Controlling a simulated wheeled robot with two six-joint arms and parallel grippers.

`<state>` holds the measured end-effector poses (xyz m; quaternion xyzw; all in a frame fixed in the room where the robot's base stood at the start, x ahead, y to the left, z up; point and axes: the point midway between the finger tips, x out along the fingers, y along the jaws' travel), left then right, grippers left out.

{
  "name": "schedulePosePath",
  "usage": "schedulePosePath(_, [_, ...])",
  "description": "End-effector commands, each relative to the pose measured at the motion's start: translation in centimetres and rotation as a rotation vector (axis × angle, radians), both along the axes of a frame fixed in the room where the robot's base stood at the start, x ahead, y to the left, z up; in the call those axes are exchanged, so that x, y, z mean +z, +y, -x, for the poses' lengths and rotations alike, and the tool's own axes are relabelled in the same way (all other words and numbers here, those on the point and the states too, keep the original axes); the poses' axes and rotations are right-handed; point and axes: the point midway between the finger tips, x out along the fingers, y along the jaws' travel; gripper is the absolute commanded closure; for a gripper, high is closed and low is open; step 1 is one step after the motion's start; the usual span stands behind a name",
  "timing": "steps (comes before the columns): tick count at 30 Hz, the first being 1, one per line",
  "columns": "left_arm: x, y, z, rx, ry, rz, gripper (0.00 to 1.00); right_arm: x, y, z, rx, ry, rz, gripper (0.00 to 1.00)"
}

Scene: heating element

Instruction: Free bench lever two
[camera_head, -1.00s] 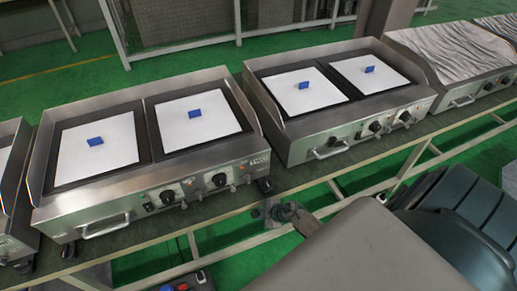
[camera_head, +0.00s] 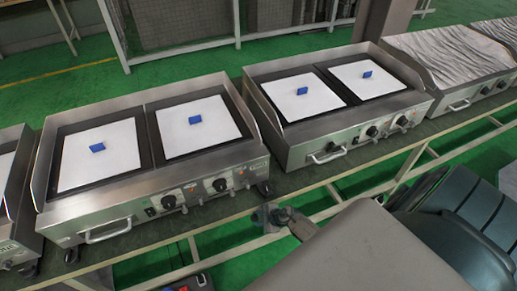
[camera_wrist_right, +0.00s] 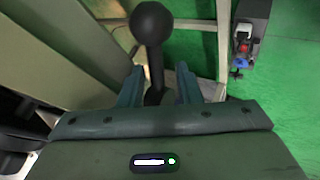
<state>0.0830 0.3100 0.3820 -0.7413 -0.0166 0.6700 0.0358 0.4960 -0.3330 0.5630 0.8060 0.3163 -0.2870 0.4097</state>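A lever with a black ball knob (camera_wrist_right: 152,22) on a dark stem stands straight ahead in the right wrist view. My right gripper (camera_wrist_right: 160,88) has its two teal fingers apart, one on each side of the stem, with a visible gap at the right finger. I cannot tell whether the left finger touches the stem. In the head view a small dark cluster around the gripper end shows below the bench's front edge; knob and fingers cannot be told apart there. My left gripper is not in view.
Steel griddle units (camera_head: 150,160) and (camera_head: 335,100) with white plates and blue blocks stand along the bench. Pale frame rails (camera_head: 400,170) run below its front edge. A small box with red and blue parts (camera_wrist_right: 242,48) lies right of the lever. Green floor lies beyond.

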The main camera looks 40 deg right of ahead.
Motion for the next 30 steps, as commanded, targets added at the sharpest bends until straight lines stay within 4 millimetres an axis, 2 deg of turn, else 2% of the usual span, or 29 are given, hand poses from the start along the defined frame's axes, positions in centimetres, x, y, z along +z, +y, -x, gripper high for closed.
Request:
schedulePosePath(8, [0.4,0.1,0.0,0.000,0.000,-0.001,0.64,0.6,-0.2,0.3,0.000,-0.001,0.002,0.69])
schedulePosePath(21, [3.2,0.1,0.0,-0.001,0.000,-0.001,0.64,6.4,-2.4,5.5,0.002,0.000,0.003,0.69])
schedulePosePath(30, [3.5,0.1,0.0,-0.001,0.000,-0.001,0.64,7.8,-3.0,6.9,0.000,-0.001,0.001,0.69])
